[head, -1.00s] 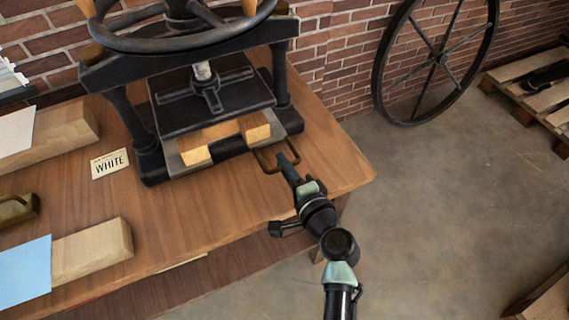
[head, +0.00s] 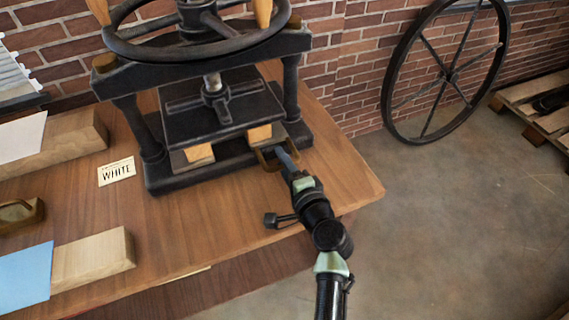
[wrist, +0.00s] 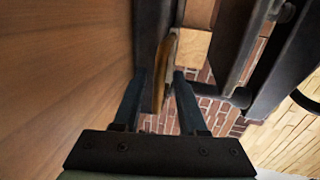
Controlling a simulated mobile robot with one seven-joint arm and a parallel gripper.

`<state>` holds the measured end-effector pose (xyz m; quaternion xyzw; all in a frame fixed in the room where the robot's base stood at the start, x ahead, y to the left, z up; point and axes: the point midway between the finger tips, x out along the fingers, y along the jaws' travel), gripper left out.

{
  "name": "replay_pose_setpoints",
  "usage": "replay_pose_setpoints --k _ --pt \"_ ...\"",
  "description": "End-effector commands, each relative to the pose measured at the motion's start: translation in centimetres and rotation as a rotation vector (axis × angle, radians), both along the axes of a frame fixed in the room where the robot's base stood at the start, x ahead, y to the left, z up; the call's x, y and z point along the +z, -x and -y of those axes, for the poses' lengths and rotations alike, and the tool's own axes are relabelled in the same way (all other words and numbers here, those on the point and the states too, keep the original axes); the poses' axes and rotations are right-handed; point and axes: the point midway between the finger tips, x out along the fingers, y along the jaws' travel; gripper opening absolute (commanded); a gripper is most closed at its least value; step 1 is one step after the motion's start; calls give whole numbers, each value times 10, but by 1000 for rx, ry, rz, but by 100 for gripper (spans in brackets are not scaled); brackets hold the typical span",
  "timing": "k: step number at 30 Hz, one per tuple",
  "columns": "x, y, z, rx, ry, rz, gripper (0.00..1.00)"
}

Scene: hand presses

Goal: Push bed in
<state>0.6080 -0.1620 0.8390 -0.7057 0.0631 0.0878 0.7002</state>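The press bed (head: 181,164) is a flat grey plate low in the black hand press (head: 148,140). Two wooden blocks (head: 200,153) sit on it, mostly under the black platen (head: 222,115), with their front ends showing. A brass loop handle (head: 268,158) is at the bed's front right. My gripper (head: 285,157) is at this handle. In the wrist view, my gripper's two fingers (wrist: 160,82) are apart, with the handle (wrist: 168,55) between them. Whether a finger touches it is unclear.
A WHITE label card (head: 116,171) lies left of the press. A wooden block with blue paper (head: 95,260) lies at the table's front left. The tabletop before the press is clear. A large spoked wheel (head: 390,100) leans on the brick wall.

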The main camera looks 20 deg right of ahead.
Motion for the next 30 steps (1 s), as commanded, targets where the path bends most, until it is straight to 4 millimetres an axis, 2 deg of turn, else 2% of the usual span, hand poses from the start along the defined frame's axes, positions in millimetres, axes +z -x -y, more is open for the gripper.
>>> replay_pose_setpoints --k 9,14,24,30 --pt "0 2 1 -1 0 -1 44" --pt "2 16 1 -2 0 -2 44" --pt "17 83 4 -2 1 -3 44" --pt "24 114 5 -2 0 -2 44"
